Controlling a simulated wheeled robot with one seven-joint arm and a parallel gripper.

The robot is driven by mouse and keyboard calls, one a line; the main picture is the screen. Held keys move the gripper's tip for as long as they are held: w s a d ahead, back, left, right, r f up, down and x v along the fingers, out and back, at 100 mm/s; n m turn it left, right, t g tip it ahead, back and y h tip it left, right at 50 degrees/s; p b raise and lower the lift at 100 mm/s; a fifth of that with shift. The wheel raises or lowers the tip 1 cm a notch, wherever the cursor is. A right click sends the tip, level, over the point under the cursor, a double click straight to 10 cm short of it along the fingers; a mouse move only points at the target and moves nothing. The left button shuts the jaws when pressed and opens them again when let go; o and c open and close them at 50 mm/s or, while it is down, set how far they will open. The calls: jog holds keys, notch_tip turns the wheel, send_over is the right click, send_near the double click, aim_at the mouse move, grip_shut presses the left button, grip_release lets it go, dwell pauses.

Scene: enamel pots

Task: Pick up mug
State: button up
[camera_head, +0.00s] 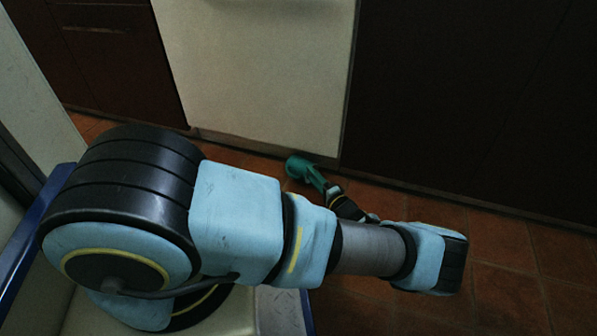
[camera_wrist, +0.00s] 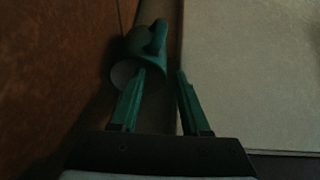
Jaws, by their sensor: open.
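A teal mug (camera_wrist: 146,50) shows in the wrist view, with its handle at the upper right and a paler round face at the lower left. In the head view, a small teal shape that appears to be the mug (camera_head: 297,166) is on the floor near the pale cabinet front. My gripper (camera_wrist: 160,72) is open, its two teal fingers apart. The left fingertip overlaps the mug's near part, and the right fingertip is to the right of it. I cannot tell whether either touches it. In the head view, my gripper (camera_head: 318,182) is right beside the mug, partly merging with it.
The pale cabinet panel (camera_head: 262,70) stands just behind the mug, with dark cabinets (camera_head: 450,100) to the right. Brown floor tiles (camera_head: 510,240) are clear at the lower right. The panel (camera_wrist: 250,70) also fills the wrist view's right side. The light is dim.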

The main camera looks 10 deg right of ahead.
aim_at(300, 160)
jog(key=b+x, duration=0.3)
jog(key=x, duration=0.3)
jog(key=shift+w+a, duration=0.1)
jog(key=shift+w, duration=0.2)
jog(key=shift+w+a+r+b, duration=0.2)
jog(key=shift+w+r+b, duration=0.1)
jog(key=shift+w, duration=0.2)
jog(key=shift+c, duration=0.3)
grip_shut()
jog(key=shift+f, duration=0.1)
